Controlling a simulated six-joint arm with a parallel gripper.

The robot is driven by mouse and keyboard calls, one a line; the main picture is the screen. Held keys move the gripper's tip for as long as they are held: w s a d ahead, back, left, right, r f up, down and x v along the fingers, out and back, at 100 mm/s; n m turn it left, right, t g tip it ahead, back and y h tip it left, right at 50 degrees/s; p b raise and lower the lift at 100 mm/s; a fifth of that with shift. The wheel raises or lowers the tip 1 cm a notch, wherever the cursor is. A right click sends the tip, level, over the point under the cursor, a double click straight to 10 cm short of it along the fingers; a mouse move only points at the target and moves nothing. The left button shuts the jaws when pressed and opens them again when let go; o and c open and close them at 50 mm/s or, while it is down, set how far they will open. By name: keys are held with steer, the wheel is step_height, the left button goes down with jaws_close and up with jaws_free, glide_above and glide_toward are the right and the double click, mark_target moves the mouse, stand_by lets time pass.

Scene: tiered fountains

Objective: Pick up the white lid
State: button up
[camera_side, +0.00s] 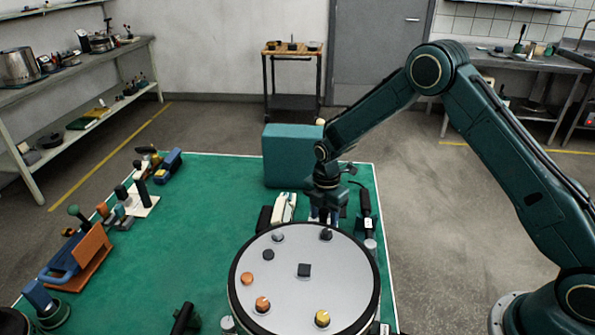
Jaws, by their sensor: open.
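A large round pale disc (325,285) with a dark rim stands at the front centre and bears several small knobbed pieces. A small grey piece (278,236) sits near its back left edge; I cannot tell for sure which thing is the white lid. A dark piece (326,234) sits at the back edge. My gripper (325,216) points down, open, just behind or above this dark piece. Whether it touches anything cannot be told. Nothing shows held between its fingers.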

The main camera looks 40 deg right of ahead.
mark_target(324, 209)
stand_by(0.4)
jaws_close()
steer(key=shift+r, duration=0.15)
step_height(324, 209, up, 20)
stand_by(0.8)
stand_by(0.4)
